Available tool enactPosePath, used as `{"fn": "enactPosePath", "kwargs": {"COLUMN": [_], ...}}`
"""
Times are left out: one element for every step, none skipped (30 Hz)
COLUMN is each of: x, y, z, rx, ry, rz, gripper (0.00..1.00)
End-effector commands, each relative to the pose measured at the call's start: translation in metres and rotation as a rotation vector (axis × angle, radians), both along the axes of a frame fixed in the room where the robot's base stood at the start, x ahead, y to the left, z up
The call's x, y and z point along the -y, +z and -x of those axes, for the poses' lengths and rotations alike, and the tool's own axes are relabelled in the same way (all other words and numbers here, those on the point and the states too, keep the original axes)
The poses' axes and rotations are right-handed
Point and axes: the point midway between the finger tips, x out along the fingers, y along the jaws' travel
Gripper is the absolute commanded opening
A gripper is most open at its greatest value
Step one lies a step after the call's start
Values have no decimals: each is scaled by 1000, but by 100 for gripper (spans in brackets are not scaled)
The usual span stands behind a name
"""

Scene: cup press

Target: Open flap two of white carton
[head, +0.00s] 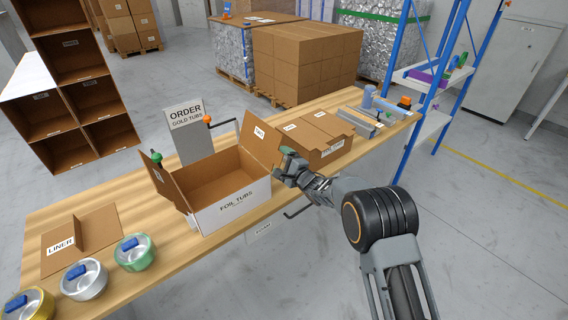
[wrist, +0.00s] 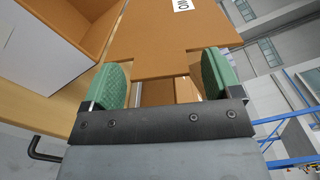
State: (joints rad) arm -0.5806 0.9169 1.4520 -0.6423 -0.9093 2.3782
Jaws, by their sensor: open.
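The white carton (head: 231,212) marked FOIL TUBS stands on the bench with its top open and its brown inside showing. Its right flap (head: 260,141), labelled TWO, stands up and leans a little outward. Its left flap (head: 160,177) also stands up. My gripper (head: 284,160) is just right of flap two, on its outer side. In the wrist view my gripper (wrist: 162,76) is open with two green pads, and flap two (wrist: 165,38) spans the view just ahead of them. I cannot tell whether the pads touch it. Nothing is held.
A closed brown carton (head: 309,139) stands right of the white one, close to my gripper. An order sign (head: 186,117) stands behind. A liner (head: 88,236) and several tubs (head: 135,252) are at the left end. Small items (head: 369,118) lie at the right end.

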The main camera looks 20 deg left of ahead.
Motion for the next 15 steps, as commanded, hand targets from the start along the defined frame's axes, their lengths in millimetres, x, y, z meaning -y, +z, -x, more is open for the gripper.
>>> {"fn": "enactPosePath", "kwargs": {"x": [1, 3, 5, 7, 11, 15, 20, 24, 31, 36, 42, 49, 55, 60, 67], "y": [0, -1, -1, 0, -1, -1, -1, -1, -1, -1, -1, -2, -1, -2, -1], "z": [1, 1, 2, 4, 5, 8, 10, 13, 16, 19, 22, 26, 29, 32, 36], "rx": [0, 0, -1, 0, -1, -2, -1, -1, -2, 0, 1, 0, 0, 0, 0], "ry": [0, 0, -1, -1, -1, -1, -2, -2, -1, -1, -1, -1, -1, -2, -1], "rz": [0, 1, 1, 0, 1, 1, 0, 0, 1, 0, 1, 0, 0, 1, 0], "gripper": [84, 84, 84, 84, 84, 84, 84, 84, 84, 84, 84, 84, 84, 84, 84]}}
